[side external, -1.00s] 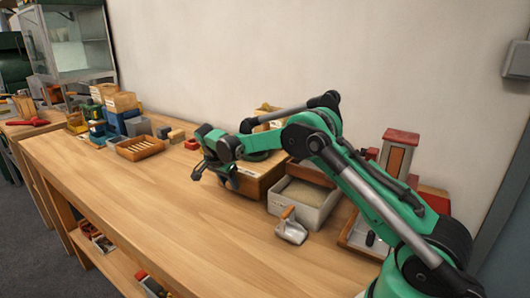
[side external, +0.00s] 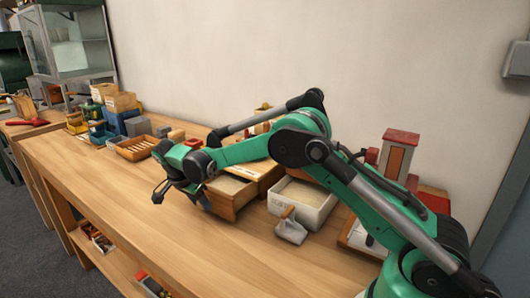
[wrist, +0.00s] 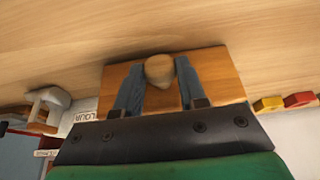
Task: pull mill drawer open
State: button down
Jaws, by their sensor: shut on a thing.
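The wooden mill drawer (side external: 226,200) stands pulled out toward the front of the bench, with pale flour-like contents (side external: 228,184) showing inside. The mill body (side external: 268,176) behind it is partly hidden by my arm. In the wrist view the drawer front (wrist: 226,80) faces me, with a round wooden knob (wrist: 160,70) at its middle. My gripper (wrist: 160,88) has its two fingers on either side of the knob and is shut on it. In the side view my gripper (side external: 182,194) is at the drawer front, and the knob is hidden.
A white bin (side external: 305,204) of pale meal stands right of the drawer, with a scoop (side external: 291,228) before it. A slatted wooden tray (side external: 136,148) and boxes stand to the left. The bench front (side external: 130,205) is clear.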

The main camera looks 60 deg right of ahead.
jog(key=shift+a, duration=0.35)
jog(key=c, duration=0.5)
grip_release()
jog(key=shift+d, duration=0.1)
jog(key=v, duration=0.5)
jog(key=shift+r, duration=0.3)
